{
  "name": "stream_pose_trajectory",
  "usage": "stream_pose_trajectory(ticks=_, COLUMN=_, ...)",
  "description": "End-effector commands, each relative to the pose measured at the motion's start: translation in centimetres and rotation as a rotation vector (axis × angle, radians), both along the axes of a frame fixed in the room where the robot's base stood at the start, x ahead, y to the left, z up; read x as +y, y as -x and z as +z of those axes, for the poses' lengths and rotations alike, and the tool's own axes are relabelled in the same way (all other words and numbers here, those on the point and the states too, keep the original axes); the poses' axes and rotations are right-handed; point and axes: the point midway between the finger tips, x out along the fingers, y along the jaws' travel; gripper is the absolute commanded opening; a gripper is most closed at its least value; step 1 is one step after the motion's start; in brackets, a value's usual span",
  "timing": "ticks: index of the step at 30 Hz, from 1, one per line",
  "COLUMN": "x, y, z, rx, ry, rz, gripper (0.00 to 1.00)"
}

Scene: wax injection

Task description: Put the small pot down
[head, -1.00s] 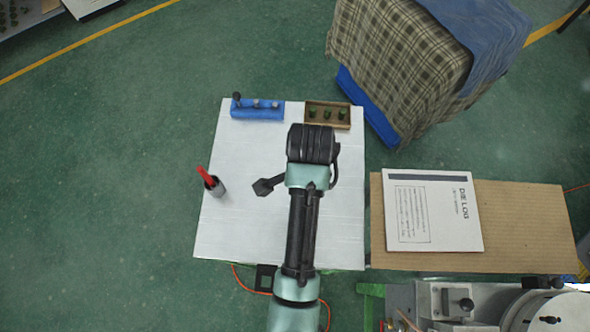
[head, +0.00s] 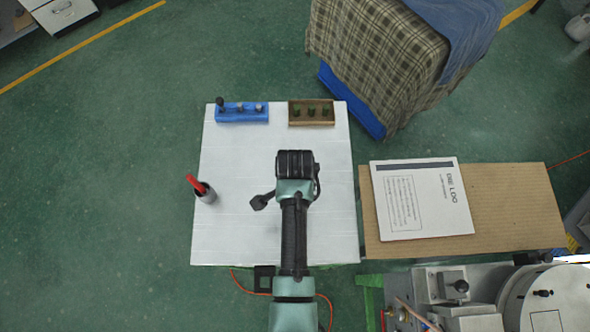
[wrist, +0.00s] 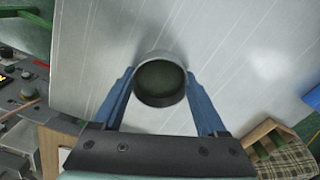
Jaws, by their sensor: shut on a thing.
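The small pot (wrist: 160,88) is a round grey cup with a dark inside, seen from above in the wrist view. My gripper (wrist: 160,76) is shut on it, with one blue finger on each side. The white table top (wrist: 100,55) lies beneath the pot. I cannot tell whether the pot's bottom touches it.
A blue rack (head: 242,117) and a brown wooden tray (head: 311,121) stand at the table's far edge. A log sheet (head: 421,199) lies on a board at the right.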

Motion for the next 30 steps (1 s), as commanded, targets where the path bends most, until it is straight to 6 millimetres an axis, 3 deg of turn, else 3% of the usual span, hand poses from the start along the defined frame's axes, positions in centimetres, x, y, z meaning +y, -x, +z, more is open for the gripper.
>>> stream_pose_trajectory(ticks=1, x=0.0, y=0.0, z=-0.1, rx=0.000, ry=0.000, rz=0.000, gripper=0.78)
stream_pose_trajectory(ticks=5, x=0.0, y=0.0, z=-0.1, rx=0.000, ry=0.000, rz=0.000, gripper=1.00)
stream_pose_trajectory(ticks=16, x=0.0, y=-0.1, z=0.9, rx=-0.003, ry=0.000, rz=0.000, gripper=1.00)
stream_pose_trajectory(ticks=30, x=0.0, y=-0.1, z=9.8, rx=-0.005, ry=0.000, rz=-0.001, gripper=1.00)
